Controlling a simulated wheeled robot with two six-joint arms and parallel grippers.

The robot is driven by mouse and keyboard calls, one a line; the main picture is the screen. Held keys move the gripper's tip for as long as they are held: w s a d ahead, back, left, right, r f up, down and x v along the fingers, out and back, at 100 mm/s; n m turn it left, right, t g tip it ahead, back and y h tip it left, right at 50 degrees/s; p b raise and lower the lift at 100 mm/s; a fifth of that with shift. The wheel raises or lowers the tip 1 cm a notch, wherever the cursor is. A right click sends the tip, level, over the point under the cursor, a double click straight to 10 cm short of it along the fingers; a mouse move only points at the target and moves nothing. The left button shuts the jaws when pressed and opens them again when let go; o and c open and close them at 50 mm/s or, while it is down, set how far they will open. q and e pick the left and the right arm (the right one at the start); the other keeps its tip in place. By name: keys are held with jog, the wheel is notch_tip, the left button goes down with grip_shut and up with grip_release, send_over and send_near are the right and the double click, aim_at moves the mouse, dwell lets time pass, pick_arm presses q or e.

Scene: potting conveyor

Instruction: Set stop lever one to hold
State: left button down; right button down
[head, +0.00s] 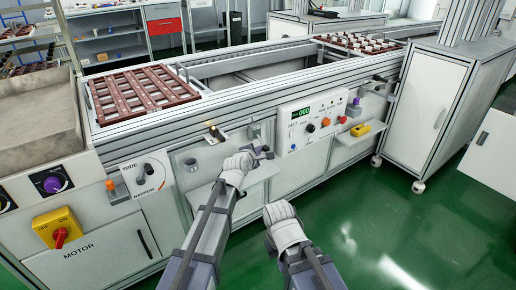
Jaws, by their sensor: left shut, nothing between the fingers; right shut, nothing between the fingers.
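A small lever-like fitting (213,134) with a tan top sits on the conveyor's front rail, left of my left gripper. A second small dark lever-like fitting (380,79) sits on the rail farther right. I cannot read which is stop lever one, or its set position. My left gripper (261,151) is shut and empty, in front of the machine's front panel, left of the control box. I cannot tell whether it touches anything; it hides part of the panel and shelf. My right gripper (279,208) is shut and empty, lower, over the green floor.
A control box (296,147) with a display and knobs is right of my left gripper. A WIDE/NARROW panel (127,170) and a yellow MOTOR switch (45,225) are left. Brown trays (147,92) rest on the conveyor. A white cabinet (428,110) stands right. Floor in front is clear.

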pick_arm(q)
jog(key=r+n+g+p, duration=0.1)
jog(key=p, duration=0.2)
jog(key=r+n+g+h+p, duration=0.1)
jog(key=r+g+p, duration=0.1)
jog(key=p, duration=0.1)
jog(key=r+n+g+h+p, duration=0.1)
jog(key=g+p, duration=0.1)
jog(key=p, duration=0.1)
jog(key=shift+s+d+r, duration=0.2)
jog(key=shift+s+r, duration=0.05)
jog(key=shift+r, duration=0.1)
jog(key=shift+r+p, duration=0.7)
jog(key=shift+p, duration=0.25)
